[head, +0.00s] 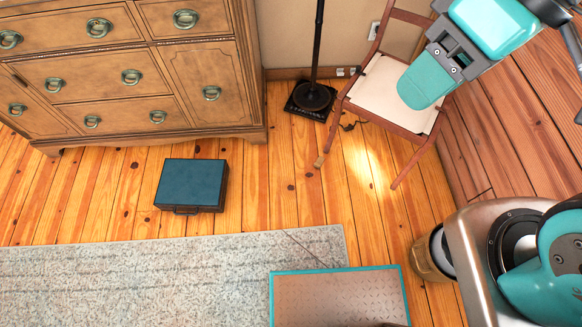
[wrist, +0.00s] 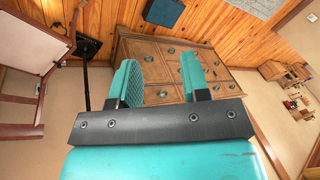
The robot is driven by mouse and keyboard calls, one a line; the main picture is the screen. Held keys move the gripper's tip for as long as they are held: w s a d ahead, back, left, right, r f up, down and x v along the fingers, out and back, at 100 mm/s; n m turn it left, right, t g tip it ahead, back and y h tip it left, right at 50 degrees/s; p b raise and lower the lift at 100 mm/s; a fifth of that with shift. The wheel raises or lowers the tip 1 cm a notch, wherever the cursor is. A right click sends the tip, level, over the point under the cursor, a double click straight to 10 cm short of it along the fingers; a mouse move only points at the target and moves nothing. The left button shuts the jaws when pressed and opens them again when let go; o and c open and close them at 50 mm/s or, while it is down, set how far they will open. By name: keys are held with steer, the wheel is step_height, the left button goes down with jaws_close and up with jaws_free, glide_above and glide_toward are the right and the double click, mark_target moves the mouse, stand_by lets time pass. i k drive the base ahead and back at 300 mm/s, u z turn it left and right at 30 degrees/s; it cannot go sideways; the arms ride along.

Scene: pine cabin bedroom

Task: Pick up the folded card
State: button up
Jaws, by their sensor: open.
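I cannot make out a folded card in either view. My gripper (head: 426,84) is at the upper right of the head view, in front of the wooden chair and well above the floor. In the wrist view its two teal fingers (wrist: 160,75) stand apart with nothing between them. The wooden dresser shows behind them there, at a distance. The fingers and the dark gripper bar hide part of that view.
A dresser (head: 130,65) stands at the back left. A dark blue case (head: 191,184) lies on the plank floor. A lamp stand (head: 312,97) and a chair (head: 382,85) are at the back. A grey rug (head: 150,280) lies in front. Floor around the case is clear.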

mark_target(318, 162)
steer(key=u, duration=0.05)
steer(key=i, duration=1)
